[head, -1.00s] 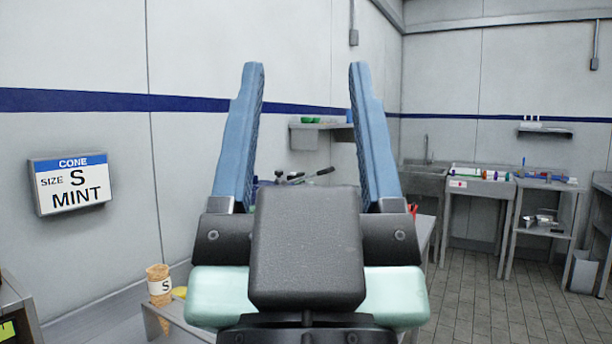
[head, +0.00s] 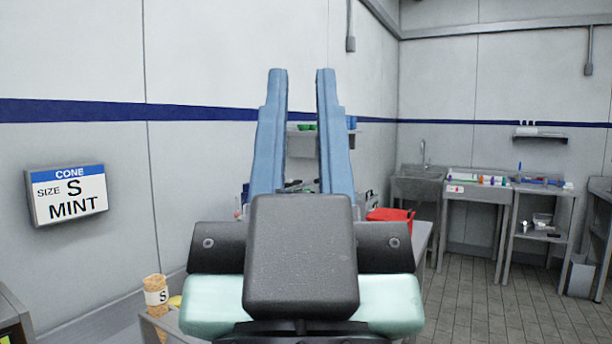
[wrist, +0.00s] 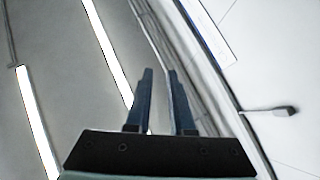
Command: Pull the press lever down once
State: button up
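My gripper (head: 302,75) is raised in the middle of the head view, its two blue fingers pointing up. They stand parallel with a narrow gap and nothing held between them. The wrist view also shows the gripper (wrist: 160,72) with a gap, against the ceiling. I cannot make out the press lever clearly. Small dark parts on the bench show low between the fingers, and my gripper hides most of that area.
A wall sign (head: 67,195) reads cone, size S, mint. A cone (head: 156,295) marked S stands at the lower left. A red thing (head: 390,215) lies on the bench at right. A sink (head: 418,185) and side tables stand at the back right.

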notch_tip(320, 180, up, 14)
jog(key=p, duration=1.3)
grip_shut()
jog(key=shift+f, duration=0.15)
